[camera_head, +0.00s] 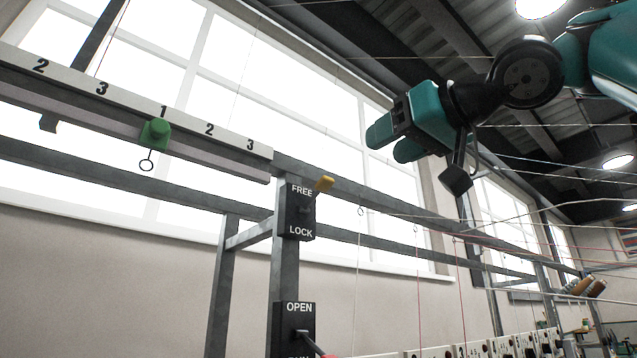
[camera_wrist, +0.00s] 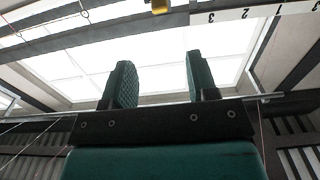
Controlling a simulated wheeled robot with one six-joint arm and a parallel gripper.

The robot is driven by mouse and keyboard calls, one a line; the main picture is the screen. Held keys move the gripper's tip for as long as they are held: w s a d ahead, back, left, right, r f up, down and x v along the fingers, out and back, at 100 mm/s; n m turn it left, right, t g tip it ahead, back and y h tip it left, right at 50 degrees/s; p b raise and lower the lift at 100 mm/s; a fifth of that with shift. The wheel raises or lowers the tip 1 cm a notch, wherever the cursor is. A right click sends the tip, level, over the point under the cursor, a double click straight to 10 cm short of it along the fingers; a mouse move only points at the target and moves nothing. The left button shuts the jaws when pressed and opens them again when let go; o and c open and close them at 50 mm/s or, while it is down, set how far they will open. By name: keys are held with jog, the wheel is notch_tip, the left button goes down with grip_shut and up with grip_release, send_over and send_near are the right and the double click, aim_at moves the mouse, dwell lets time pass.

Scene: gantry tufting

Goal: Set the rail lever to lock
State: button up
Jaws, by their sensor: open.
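The rail lever is a black box (camera_head: 296,212) on a grey post, marked FREE at the top and LOCK at the bottom. Its yellow handle (camera_head: 325,183) sticks out to the right, level with FREE. A yellow piece (camera_wrist: 161,6), which looks like this handle, shows at the top edge of the wrist view, beyond the fingertips. My gripper (camera_head: 387,141) is up and to the right of the lever, apart from it. In the wrist view its two green fingers (camera_wrist: 160,78) are spread with nothing between them.
A numbered rail (camera_head: 135,105) carries a green slider (camera_head: 155,133) with a ring below it, near 1. A second black box (camera_head: 292,325), marked OPEN, sits under the lever on the same post. Thin yarns and grey beams run across the right side. Open air separates gripper and lever.

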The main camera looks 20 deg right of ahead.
aim_at(326, 182)
jog(key=p+x, duration=0.1)
jog(key=x, duration=1.4)
jog(key=shift+w+a+f, duration=0.15)
jog(key=shift+w+f, duration=0.1)
jog(key=shift+w+a+f+p, duration=0.1)
jog(key=shift+w+p, duration=0.1)
jog(key=shift+w, duration=0.15)
jog(key=shift+w+a+f+p, duration=0.1)
jog(key=shift+w+p, duration=0.1)
jog(key=shift+w, duration=0.15)
jog(key=shift+c, duration=0.4)
grip_shut()
